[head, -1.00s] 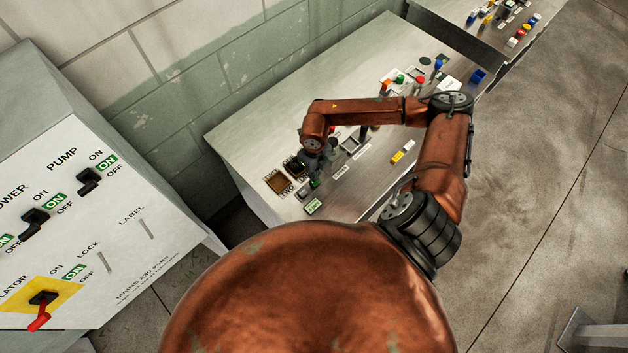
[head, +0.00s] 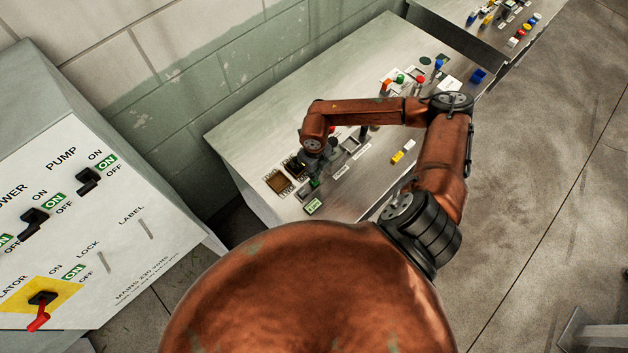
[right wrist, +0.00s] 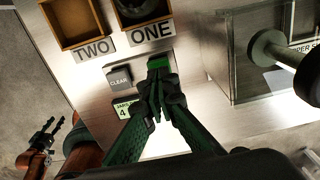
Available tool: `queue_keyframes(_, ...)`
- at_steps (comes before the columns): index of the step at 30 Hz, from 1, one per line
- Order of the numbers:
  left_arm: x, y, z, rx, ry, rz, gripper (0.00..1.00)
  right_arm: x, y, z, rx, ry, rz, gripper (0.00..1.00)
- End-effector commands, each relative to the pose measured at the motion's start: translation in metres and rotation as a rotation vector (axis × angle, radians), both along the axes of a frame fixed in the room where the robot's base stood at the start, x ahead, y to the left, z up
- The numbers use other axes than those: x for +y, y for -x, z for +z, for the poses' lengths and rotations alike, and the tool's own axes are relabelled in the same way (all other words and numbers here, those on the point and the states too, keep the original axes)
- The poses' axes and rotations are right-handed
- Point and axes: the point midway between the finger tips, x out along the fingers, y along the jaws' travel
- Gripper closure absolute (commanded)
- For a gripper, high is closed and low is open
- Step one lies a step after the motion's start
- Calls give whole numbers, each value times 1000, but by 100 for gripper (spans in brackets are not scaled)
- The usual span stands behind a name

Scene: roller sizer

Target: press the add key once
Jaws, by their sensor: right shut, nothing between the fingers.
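A green key (right wrist: 159,62), which looks like the add key, sits on the panel beside the grey CLEAR key (right wrist: 119,78). Its label is not visible. My right gripper (right wrist: 158,85) is shut and empty, with its fingertips at the near edge of the green key and partly covering it. I cannot tell whether they touch or press it. In the head view my right gripper (head: 314,172) points down at the panel's near end. My left gripper (right wrist: 49,127) shows small at the left of the right wrist view, with its fingers apart.
A green counter display (right wrist: 125,109) reads 4. Trays marked TWO (right wrist: 82,22) and ONE (right wrist: 165,8) lie beyond the keys. A switch cabinet (head: 130,235) stands at left.

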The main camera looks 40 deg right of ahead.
Motion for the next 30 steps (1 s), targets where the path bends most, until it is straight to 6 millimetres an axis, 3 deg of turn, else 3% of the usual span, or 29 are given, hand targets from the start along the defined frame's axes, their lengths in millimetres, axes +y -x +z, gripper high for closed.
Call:
queue_keyframes(20,1,3,-16,5,-1,0,60,0,0,-21,0,0,0,100)
queue_keyframes(30,1,3,-14,5,-1,0,60,0,0,-20,0,0,0,100)
